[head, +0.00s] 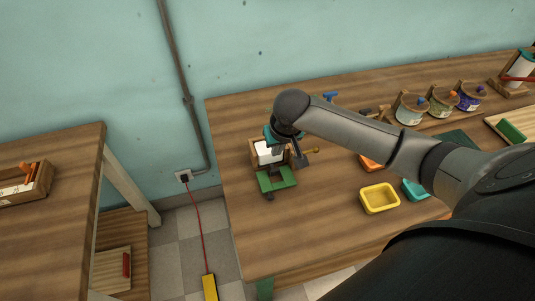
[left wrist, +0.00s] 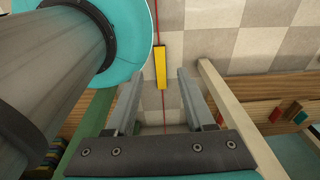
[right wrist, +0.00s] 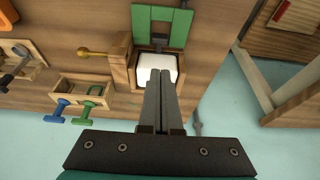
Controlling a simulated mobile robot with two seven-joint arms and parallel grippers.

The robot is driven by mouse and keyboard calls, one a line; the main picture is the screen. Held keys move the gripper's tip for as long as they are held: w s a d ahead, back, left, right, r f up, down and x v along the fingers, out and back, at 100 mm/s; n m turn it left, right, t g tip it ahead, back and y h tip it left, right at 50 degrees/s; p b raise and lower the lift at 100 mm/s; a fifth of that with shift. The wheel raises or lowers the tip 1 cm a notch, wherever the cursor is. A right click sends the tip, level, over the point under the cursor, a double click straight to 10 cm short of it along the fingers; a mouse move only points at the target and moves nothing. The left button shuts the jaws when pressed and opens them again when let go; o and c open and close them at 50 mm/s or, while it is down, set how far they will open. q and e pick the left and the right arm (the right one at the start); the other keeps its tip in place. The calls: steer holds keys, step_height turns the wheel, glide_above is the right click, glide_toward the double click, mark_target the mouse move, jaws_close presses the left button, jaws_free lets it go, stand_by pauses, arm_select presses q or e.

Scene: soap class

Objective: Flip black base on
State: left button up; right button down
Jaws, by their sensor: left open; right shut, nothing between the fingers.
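No part is clearly labelled as the black base. A small dark piece (right wrist: 160,40) shows at the green plate's notch in the right wrist view. The green plate (head: 274,181) adjoins a wooden box with a white block (head: 267,152) inside, near the table's left end. My right gripper (head: 279,152) is shut and empty, over the box. In the right wrist view its fingers (right wrist: 160,78) overlap the white block (right wrist: 157,66); contact cannot be told. My left gripper (left wrist: 190,75) is open and empty above the floor, outside the head view.
A yellow strip (head: 209,287) with a red cord lies on the floor left of the wooden table (head: 330,220). A yellow tray (head: 380,198) and several jars stand to the right. A second table (head: 50,230) is at left. The table's front left surface is clear.

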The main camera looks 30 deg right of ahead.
steer(key=b, duration=0.3)
glide_toward(272, 167)
steer(key=x, duration=0.5)
steer(key=shift+r, duration=0.1)
steer(key=shift+w+f, duration=0.2)
steer(key=shift+f, duration=0.25)
arm_select(q)
steer(key=s+f, duration=0.1)
steer(key=f, duration=0.2)
steer(key=shift+s, duration=0.35)
arm_select(e)
steer(key=shift+f, duration=0.1)
arm_select(q)
steer(key=shift+s, duration=0.1)
